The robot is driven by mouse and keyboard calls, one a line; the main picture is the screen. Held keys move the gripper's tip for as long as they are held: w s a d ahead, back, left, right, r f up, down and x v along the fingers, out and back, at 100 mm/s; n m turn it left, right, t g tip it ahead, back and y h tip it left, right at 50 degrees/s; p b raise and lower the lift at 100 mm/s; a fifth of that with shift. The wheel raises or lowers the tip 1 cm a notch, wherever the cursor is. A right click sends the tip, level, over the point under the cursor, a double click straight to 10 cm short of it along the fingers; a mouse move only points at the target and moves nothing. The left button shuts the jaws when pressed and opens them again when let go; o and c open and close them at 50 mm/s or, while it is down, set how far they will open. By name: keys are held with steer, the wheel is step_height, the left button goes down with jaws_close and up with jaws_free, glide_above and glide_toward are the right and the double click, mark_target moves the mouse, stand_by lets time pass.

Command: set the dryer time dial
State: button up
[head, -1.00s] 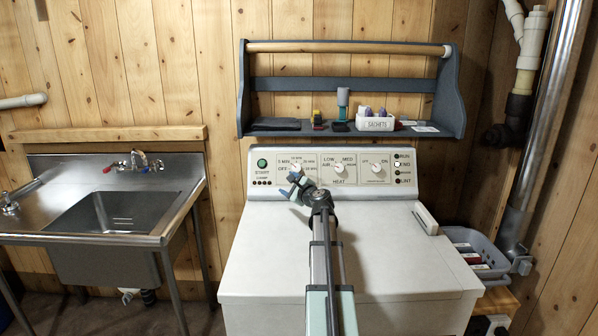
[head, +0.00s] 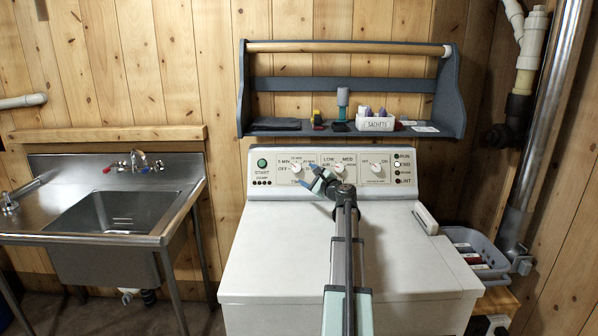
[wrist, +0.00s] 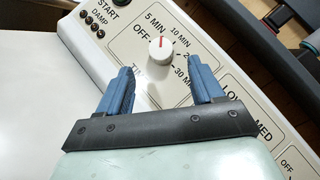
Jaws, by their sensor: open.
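The dryer time dial is a round white knob (wrist: 160,49) with a red pointer line, on the dryer's control panel. In the wrist view the pointer is aimed up the picture, roughly between the 5 MIN and 10 MIN labels. In the head view the time dial (head: 297,168) is the leftmost of three knobs. My gripper (head: 312,176) is just right of the dial and in front of the panel. In the wrist view my gripper (wrist: 160,63) is open, its blue fingers apart on either side of and below the knob, with no visible contact.
The heat knob (head: 338,168) and a third knob (head: 376,168) sit to the right. The green start button (head: 262,163) is at left. A blue shelf (head: 350,84) hangs above the panel. The dryer top (head: 270,240) is mostly clear, with a pale handle-like piece (head: 425,219) at right.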

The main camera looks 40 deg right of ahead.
mark_target(297, 168)
steer(key=w, duration=0.3)
steer(key=w+d, duration=0.1)
steer(key=w, duration=0.3)
steer(key=shift+d, duration=0.2)
steer(key=shift+c, duration=0.2)
steer(key=c, duration=1)
steer(key=n+y, duration=0.1)
steer(key=n, duration=0.1)
steer(key=n+g+y, duration=0.2)
steer(key=n, duration=0.1)
steer(key=shift+d+r+n, duration=0.3)
steer(key=shift+r+n+g+y, duration=0.1)
steer(key=shift+n+g+y, duration=0.7)
steer(key=shift+n+g, duration=0.75)
steer(key=shift+n, duration=0.25)
